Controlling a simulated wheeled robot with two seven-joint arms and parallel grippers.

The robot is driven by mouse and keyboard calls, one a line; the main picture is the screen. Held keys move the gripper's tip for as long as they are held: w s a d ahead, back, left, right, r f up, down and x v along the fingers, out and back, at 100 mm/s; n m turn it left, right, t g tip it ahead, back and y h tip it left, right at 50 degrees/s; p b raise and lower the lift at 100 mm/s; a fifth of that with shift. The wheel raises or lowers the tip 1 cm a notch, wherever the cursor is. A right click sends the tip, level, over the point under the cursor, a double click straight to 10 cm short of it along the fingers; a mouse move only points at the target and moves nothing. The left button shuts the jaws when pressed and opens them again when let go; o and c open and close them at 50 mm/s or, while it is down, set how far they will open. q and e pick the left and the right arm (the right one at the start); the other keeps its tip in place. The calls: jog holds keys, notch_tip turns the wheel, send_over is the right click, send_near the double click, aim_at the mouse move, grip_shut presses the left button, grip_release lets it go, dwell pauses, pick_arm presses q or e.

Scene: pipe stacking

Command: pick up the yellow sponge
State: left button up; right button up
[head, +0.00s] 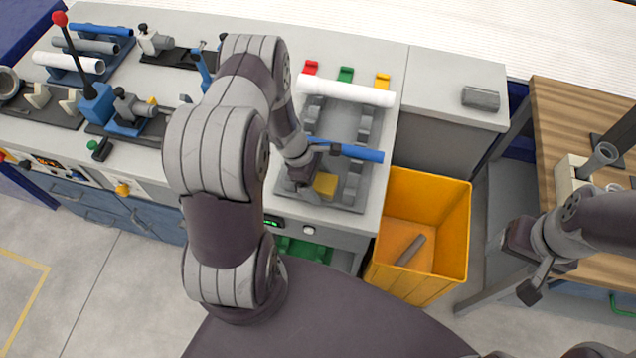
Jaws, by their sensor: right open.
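The yellow sponge (325,184) is a small block at the front of the grey rack (345,200) on the bench. My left gripper (307,191) points down right beside the sponge, at its left side. My arm hides part of the jaws, and I cannot tell whether they touch or hold the sponge. My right gripper (526,268) is open and empty, at the right beyond the orange bin.
A white pipe (345,90) and a blue pipe (352,152) lie across the rack. The orange bin (452,225) beside the bench holds a grey piece (411,250). A wooden table (560,110) stands at the right. Fixtures and pipes crowd the bench's left.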

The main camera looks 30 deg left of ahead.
aim_at(318, 180)
pick_arm(q)
jog(key=c, duration=0.5)
jog(key=shift+c, duration=0.2)
notch_tip(318, 180, up, 10)
jog(key=shift+r, duration=0.15)
